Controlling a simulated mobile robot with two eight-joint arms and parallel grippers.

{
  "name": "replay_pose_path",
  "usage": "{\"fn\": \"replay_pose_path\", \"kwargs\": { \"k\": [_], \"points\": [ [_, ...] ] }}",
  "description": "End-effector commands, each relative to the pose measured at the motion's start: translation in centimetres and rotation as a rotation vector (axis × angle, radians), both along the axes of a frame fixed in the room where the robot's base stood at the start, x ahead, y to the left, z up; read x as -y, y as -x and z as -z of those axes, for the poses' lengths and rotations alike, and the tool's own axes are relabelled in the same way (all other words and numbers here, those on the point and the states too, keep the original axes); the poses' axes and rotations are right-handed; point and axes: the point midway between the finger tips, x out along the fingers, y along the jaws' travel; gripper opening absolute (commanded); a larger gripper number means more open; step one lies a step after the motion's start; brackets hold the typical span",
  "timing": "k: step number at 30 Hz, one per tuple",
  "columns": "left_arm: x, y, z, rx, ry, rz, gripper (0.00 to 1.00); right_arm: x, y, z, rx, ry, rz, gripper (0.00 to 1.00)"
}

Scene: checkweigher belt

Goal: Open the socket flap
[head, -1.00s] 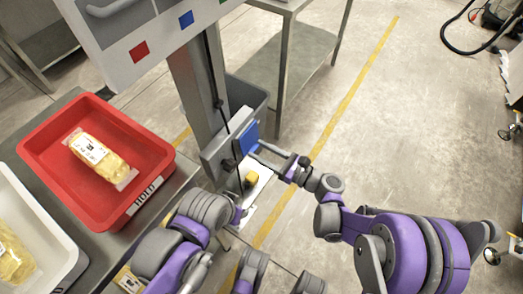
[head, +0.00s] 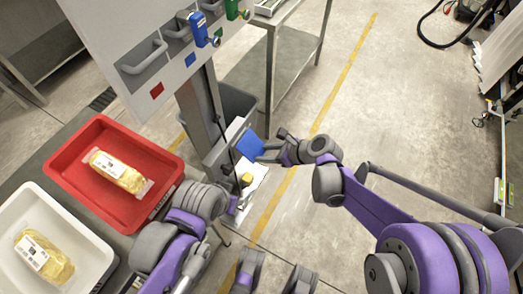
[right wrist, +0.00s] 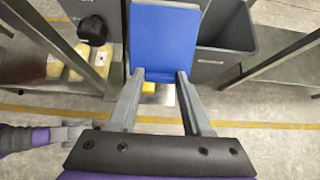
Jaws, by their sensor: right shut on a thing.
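The blue socket flap (head: 250,145) is on the side of a grey box on the post and stands out from it at an angle. In the right wrist view the flap (right wrist: 164,42) is a flat blue plate that fills the space between my fingers at its near edge. My right gripper (head: 264,150) is shut on that edge; its two fingers (right wrist: 158,78) also show in the right wrist view. The socket behind the flap is hidden. My left gripper (head: 234,206) is low beside the post, small and partly hidden; its jaws are unclear.
A black knob (right wrist: 92,30) sticks out near the flap. A yellow part (head: 247,179) is below the box. A red tray (head: 75,178) and a white tray (head: 95,238), each with a yellow pack, stand at left. A grey bin (right wrist: 228,30) stands behind; open floor lies to the right.

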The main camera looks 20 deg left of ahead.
Motion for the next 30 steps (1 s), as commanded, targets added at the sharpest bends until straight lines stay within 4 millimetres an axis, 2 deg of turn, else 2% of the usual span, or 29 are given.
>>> {"fn": "replay_pose_path", "kwargs": {
  "k": [1, 12, 25, 30],
  "points": [
    [0.0, 0.0, -1.2, 0.004, 0.000, 0.000, 0.50, 0.0, 0.1, -1.1, -0.004, 0.044, -0.003, 0.00],
    [0.0, -0.1, -5.4, 0.018, 0.000, 0.000, 0.50, 0.2, 0.1, -4.2, -0.062, 0.390, -0.005, 0.00],
    [0.0, -0.4, -8.4, 0.027, 0.000, 0.000, 0.50, -0.9, -0.2, -7.5, -0.128, 0.795, -0.002, 0.00],
    [0.0, -0.5, -9.2, 0.030, 0.000, 0.000, 0.50, -1.5, -0.3, -8.7, -0.129, 0.792, -0.001, 0.00]
  ]
}}
